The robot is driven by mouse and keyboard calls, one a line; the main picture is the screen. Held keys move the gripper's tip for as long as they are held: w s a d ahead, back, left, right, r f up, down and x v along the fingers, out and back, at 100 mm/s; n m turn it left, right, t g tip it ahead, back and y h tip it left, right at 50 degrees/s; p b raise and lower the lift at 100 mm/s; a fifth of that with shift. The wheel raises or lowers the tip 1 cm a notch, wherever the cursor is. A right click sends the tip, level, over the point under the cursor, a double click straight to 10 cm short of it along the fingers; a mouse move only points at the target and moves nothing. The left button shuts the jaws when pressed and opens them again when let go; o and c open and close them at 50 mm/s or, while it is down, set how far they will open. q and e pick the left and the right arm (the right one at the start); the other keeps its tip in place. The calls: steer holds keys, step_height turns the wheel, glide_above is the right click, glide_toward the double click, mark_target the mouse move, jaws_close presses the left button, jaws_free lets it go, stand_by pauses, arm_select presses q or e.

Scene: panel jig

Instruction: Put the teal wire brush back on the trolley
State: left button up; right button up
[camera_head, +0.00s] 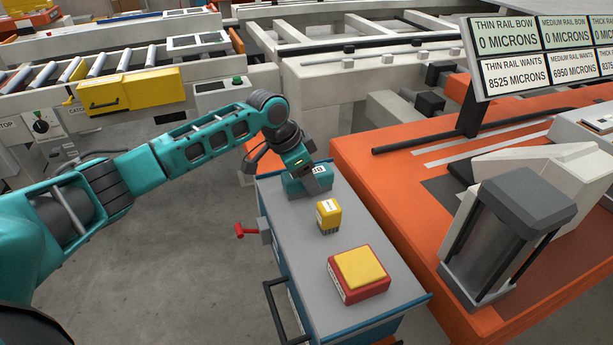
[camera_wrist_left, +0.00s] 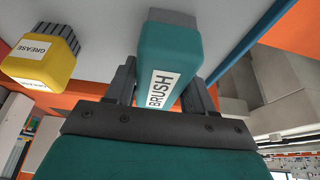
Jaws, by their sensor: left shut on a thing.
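The teal wire brush (camera_head: 296,188) is at the far end of the trolley (camera_head: 364,228), over its grey top. My left gripper (camera_head: 317,178) is shut on it. In the left wrist view the brush (camera_wrist_left: 168,58), with a white BRUSH label, sits between the two dark fingers of my left gripper (camera_wrist_left: 158,88). The grey trolley top is behind it. I cannot tell whether the brush touches the top. My right gripper is not in view.
A yellow grease block (camera_head: 328,217) stands close to the brush on the trolley. A red box with a yellow top (camera_head: 358,272) sits nearer. A red handle (camera_head: 246,230) sticks out left. The orange machine bed (camera_head: 400,205) borders the trolley's right side.

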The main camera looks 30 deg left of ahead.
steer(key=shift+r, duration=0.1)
arm_select(q)
steer(key=o, duration=0.7)
steer(key=shift+o, duration=1.2)
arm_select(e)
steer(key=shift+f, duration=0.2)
arm_select(q)
steer(key=p+v, duration=0.2)
steer(key=v, duration=0.8)
steer(key=shift+r, duration=0.35)
steer(key=shift+s+a+r, duration=0.2)
steer(key=shift+s+r, duration=0.05)
steer(key=shift+r, duration=0.4)
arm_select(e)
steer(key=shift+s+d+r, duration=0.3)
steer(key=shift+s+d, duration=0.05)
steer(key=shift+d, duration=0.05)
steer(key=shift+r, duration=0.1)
arm_select(q)
steer(key=shift+s, duration=0.1)
